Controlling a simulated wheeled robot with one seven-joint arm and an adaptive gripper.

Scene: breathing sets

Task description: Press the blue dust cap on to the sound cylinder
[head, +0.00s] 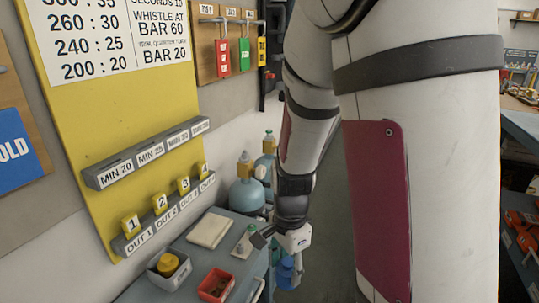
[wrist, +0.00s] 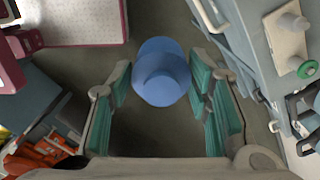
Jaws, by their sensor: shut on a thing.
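My gripper (wrist: 162,85) is shut on the blue dust cap (wrist: 162,72), which sits between its teal finger pads. The cap also shows in the head view (head: 287,274), low beside the bench, held clear of it over the floor. Two pale blue cylinders with brass valves stand behind the bench: a nearer one (head: 247,193) and a farther one (head: 269,165), partly hidden by my arm. I cannot tell from these frames which one is sound. Neither cylinder is recognisable in the wrist view.
A yellow board (head: 75,130) with labelled racks stands on the left.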

